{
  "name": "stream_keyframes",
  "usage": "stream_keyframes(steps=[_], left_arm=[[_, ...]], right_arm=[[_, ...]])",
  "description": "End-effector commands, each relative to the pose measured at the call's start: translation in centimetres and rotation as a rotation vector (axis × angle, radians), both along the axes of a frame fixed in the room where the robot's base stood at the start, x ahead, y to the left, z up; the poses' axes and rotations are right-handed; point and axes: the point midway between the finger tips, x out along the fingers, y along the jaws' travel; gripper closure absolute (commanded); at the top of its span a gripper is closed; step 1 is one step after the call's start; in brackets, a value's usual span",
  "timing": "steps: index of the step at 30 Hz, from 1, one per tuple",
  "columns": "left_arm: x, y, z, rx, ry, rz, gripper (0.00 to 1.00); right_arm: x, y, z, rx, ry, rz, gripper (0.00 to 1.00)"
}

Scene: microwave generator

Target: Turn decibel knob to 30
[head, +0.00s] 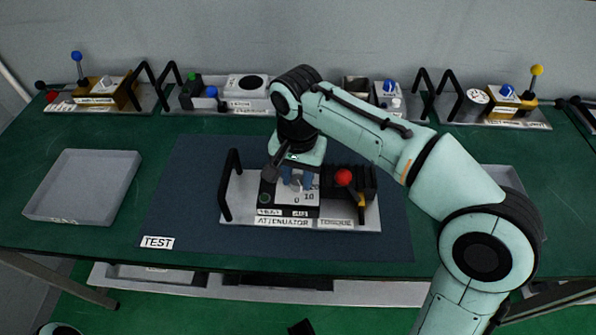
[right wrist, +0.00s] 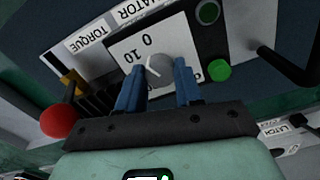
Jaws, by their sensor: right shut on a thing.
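The attenuator unit (head: 240,205) sits on the dark test mat, with a white dial plate marked 0 and 10. Its round grey decibel knob (right wrist: 160,68) shows in the right wrist view with a light pointer line on its face, on the side toward the 10. My right gripper (head: 297,179) is above the dial with its blue fingers down at the plate. In the right wrist view the gripper (right wrist: 158,82) is shut on the knob, one finger on each side. The fingers hide part of the dial, and no 30 can be read. My left gripper is not in view.
A red ball-topped lever (head: 344,177) and a black handle (head: 230,185) stand on the attenuator's base. A grey tray (head: 85,185) lies at the left. Other units, such as one with a yellow-topped lever (head: 537,70), line the back. The mat (head: 185,200) is bare at left.

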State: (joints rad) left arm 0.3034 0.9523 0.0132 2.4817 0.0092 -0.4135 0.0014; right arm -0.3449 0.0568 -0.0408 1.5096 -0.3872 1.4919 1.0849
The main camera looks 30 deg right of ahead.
Motion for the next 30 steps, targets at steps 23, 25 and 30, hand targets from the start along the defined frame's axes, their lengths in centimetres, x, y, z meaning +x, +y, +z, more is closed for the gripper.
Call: stream_keyframes(steps=[23,25,30], left_arm=[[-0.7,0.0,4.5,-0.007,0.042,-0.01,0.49],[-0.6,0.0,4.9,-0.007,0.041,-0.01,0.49],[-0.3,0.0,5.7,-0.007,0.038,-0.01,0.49]], right_arm=[[0.0,-0.1,0.3,0.0,-0.002,0.714,0.95],[0.0,-0.1,0.3,0.0,-0.002,0.781,0.95],[0.0,-0.1,0.3,0.0,-0.002,0.942,0.95]])
